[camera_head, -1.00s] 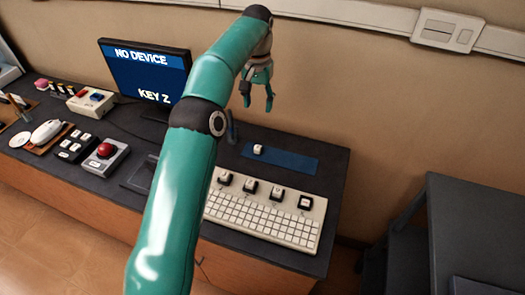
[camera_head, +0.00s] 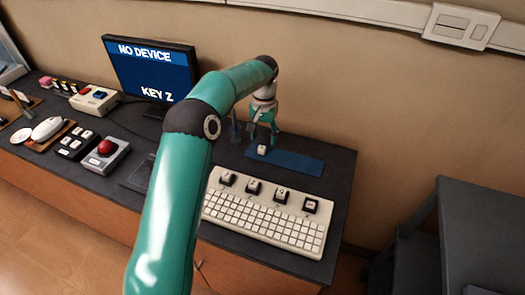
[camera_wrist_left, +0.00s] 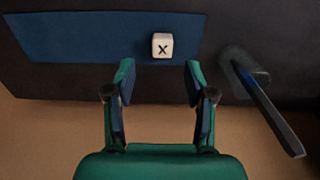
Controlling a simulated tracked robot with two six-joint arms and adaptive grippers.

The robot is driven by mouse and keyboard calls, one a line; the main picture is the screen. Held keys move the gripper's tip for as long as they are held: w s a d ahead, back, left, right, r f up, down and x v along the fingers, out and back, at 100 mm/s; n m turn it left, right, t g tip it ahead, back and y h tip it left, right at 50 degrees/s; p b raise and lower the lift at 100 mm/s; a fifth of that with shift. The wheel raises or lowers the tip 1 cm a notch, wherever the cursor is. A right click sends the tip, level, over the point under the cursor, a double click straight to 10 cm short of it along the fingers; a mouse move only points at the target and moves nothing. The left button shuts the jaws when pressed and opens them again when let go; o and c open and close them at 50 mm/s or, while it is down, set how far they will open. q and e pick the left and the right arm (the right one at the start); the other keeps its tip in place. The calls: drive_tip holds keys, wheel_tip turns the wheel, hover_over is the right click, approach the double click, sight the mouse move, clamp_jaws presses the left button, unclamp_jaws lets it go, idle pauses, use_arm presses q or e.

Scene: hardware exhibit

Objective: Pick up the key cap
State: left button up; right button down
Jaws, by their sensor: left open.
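A small white key cap (camera_head: 262,149) sits at the left end of a flat blue mat (camera_head: 300,164) on the dark desk. My left gripper (camera_head: 263,136) is open and empty, pointing down just above and behind the key cap. In the left wrist view the key cap is beyond and between the open fingertips (camera_wrist_left: 160,70), apart from them. My right gripper is not in view.
A white keyboard (camera_head: 262,222) with several raised black-based keys lies in front of the mat. A dark upright tool (camera_wrist_left: 265,105) stands beside the mat. A monitor (camera_head: 152,70) reads "NO DEVICE" and "KEY Z". A red button box (camera_head: 104,156) sits left.

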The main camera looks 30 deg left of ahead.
sight(263, 147)
use_arm(q)
drive_tip(key=f, duration=0.4)
drive_tip(key=shift+s, duration=0.2)
drive_tip(key=c, duration=0.8)
